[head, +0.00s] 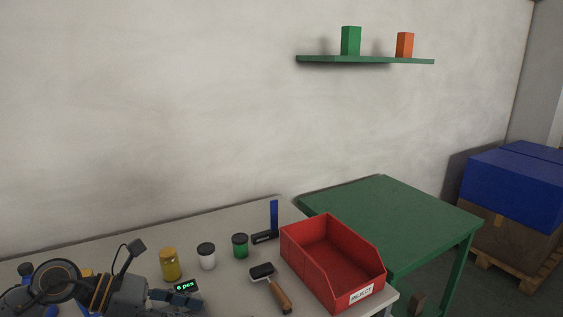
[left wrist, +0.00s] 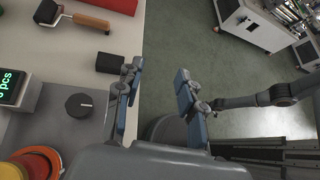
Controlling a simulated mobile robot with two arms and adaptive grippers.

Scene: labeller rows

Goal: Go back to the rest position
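My left gripper (head: 178,298) is low at the left front of the grey bench in the head view. In the left wrist view its two blue fingers (left wrist: 160,90) stand apart with nothing between them. The gap lies over the bench edge and the green floor. A dark arm (left wrist: 268,97) reaches in from the right of the left wrist view, its end partly behind a finger. I cannot make out a right gripper in either view.
The bench carries a yellow jar (head: 170,265), a white jar (head: 207,257), a green jar (head: 240,247), a roller (head: 272,288), a red bin (head: 309,268) and a counter display (head: 187,286). A green table (head: 400,215) stands right. The floor (left wrist: 168,35) beside the bench is open.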

